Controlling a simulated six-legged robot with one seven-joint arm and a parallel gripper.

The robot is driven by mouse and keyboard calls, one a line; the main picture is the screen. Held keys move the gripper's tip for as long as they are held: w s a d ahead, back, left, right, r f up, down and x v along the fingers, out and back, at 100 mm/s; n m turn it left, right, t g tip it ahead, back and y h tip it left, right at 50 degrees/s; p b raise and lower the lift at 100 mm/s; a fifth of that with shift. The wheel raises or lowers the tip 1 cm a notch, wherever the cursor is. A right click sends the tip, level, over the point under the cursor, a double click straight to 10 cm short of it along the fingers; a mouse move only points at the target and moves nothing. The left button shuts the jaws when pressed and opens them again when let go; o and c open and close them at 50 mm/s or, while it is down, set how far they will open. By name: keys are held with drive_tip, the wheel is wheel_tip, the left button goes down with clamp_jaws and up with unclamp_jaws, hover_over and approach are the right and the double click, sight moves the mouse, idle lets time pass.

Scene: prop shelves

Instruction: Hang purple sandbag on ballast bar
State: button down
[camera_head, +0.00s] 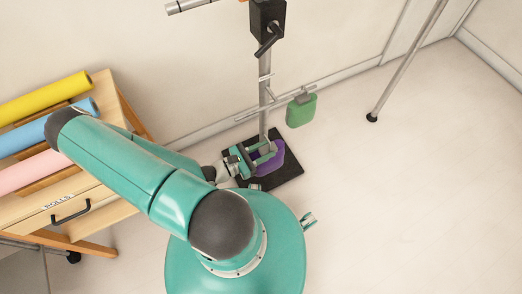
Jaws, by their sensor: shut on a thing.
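The purple sandbag (271,160) is low beside the stand's post, over the black base plate (289,176). My gripper (272,150) is shut on the sandbag at its upper part; my arm comes from the lower left. The ballast bar (283,101) is a thin grey bar crossing the post above my gripper. A green sandbag (301,110) hangs from its right part. I cannot tell whether the purple sandbag touches the base plate.
The stand's post (263,117) rises to a black clamp head (267,20). A wooden rolls cart (100,203) with yellow, blue and pink rolls stands at the left. A thin metal leg (408,60) stands at the upper right. The floor at the right is clear.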

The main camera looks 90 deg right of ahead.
drive_tip(key=shift+w+d, duration=0.2)
drive_tip(key=shift+w, duration=0.1)
drive_tip(key=shift+s+d, duration=0.15)
drive_tip(key=shift+d, duration=0.05)
drive_tip(key=shift+w+d, duration=0.4)
drive_tip(key=shift+d, duration=0.05)
drive_tip(key=shift+w+d, duration=0.15)
drive_tip(key=shift+d, duration=0.25)
drive_tip(key=w+d+f, duration=0.1)
drive_tip(key=w+d, duration=0.4)
drive_tip(key=d, duration=0.4)
drive_tip(key=shift+w+d+f, duration=0.2)
drive_tip(key=shift+w+f, duration=0.15)
drive_tip(key=shift+f, duration=0.05)
idle(0.4)
